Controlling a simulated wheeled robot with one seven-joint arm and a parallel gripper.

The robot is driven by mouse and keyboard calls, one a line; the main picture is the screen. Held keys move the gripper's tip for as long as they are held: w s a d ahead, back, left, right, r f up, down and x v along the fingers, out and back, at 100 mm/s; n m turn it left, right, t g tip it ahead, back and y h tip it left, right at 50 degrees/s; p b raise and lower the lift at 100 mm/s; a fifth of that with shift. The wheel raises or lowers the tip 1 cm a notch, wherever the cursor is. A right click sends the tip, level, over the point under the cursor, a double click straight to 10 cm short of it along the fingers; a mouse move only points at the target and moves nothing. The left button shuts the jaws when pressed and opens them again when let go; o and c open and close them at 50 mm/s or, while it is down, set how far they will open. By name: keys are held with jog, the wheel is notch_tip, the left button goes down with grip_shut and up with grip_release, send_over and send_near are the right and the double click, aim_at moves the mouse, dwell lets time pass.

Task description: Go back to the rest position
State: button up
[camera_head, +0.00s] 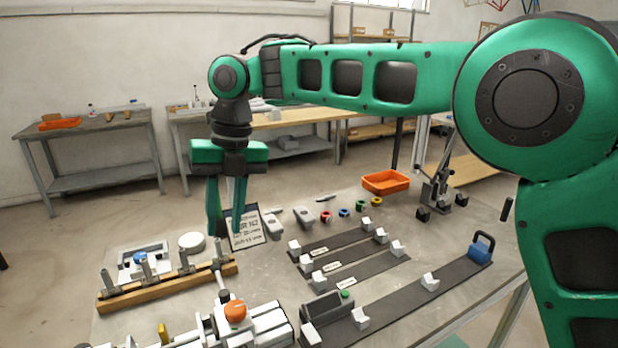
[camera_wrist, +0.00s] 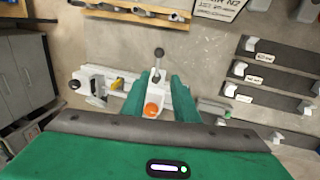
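My gripper (camera_head: 226,225) hangs fingers-down above the left part of the worktable (camera_head: 270,265), near a white sign with black print (camera_head: 247,228). Its two green fingers stand apart with nothing seen between them, so it is open and empty. In the wrist view my gripper (camera_wrist: 159,88) shows both fingers spread, one on each side of a white clamp fixture with an orange knob (camera_wrist: 151,110) lying below. That fixture, with its orange knob (camera_head: 235,311), is at the front of the table in the head view.
A wooden rail with grey posts (camera_head: 165,287) lies at left. Dark strips with white blocks (camera_head: 345,270) lie at right, one with a blue padlock-shaped block (camera_head: 481,249). An orange bin (camera_head: 386,182) is at the back. Several small coloured rings stand mid-table.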

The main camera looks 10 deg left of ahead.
jog(key=w+d+m, duration=0.5)
jog(key=d+m, duration=0.2)
jog(key=d, duration=0.4)
jog(key=d+f+m+t, duration=0.2)
jog(key=d+m, duration=1.8)
jog(key=d, duration=1.2)
jog(key=s+d+f+m+h, duration=0.1)
jog(key=s+d+f+m, duration=0.1)
jog(key=s+d+m, duration=0.4)
jog(key=s+d+f+m, duration=0.1)
jog(key=s+d+m, duration=0.25)
jog(key=d, duration=0.45)
jog(key=s+d+f+m, duration=0.3)
jog(key=s+d+m, duration=0.1)
jog(key=s+m, duration=0.2)
jog(key=s+d+f+m, duration=0.4)
jog(key=s+m, duration=0.3)
jog(key=s, duration=0.2)
jog(key=shift+g+h, duration=0.3)
jog(key=shift+m, duration=0.25)
